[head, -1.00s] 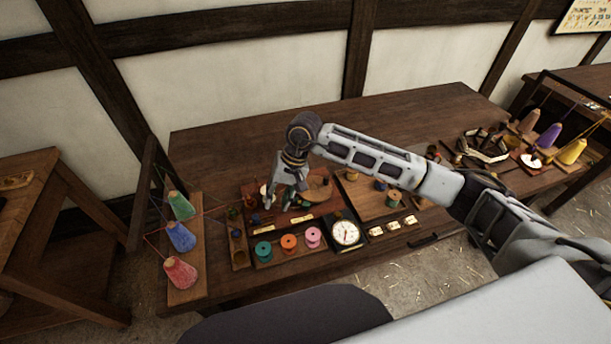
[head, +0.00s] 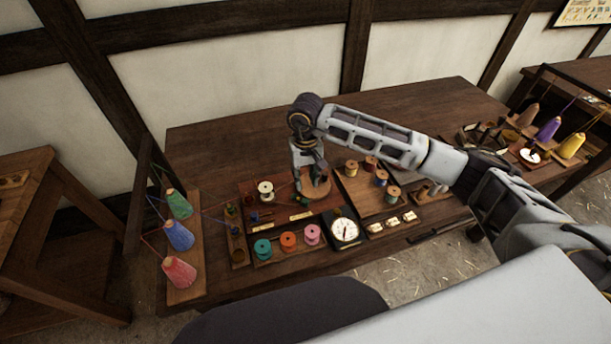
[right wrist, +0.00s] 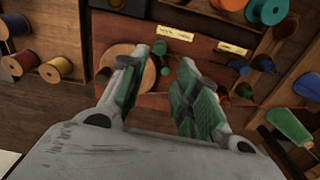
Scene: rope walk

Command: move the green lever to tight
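The red-brown board (head: 270,208) with two brass labels (head: 300,216) lies on the bench, with a round wooden disc (head: 318,190) at its right end. My right gripper (head: 309,183) points down over that end, in front of the disc. In the right wrist view its two green-padded fingers (right wrist: 163,70) stand apart over the board, with the disc (right wrist: 121,62) beside and partly behind one finger. A small grey-green piece (right wrist: 160,47) shows by that finger's tip; I cannot tell whether it is the green lever or part of the finger. My left gripper is out of view.
Teal, orange and pink spools (head: 288,240) and a white dial (head: 344,230) sit in front of the board. A cream spool (head: 265,189) stands at its back left. More spools (head: 381,177) stand to the right. Yarn cones (head: 179,236) stand at the left.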

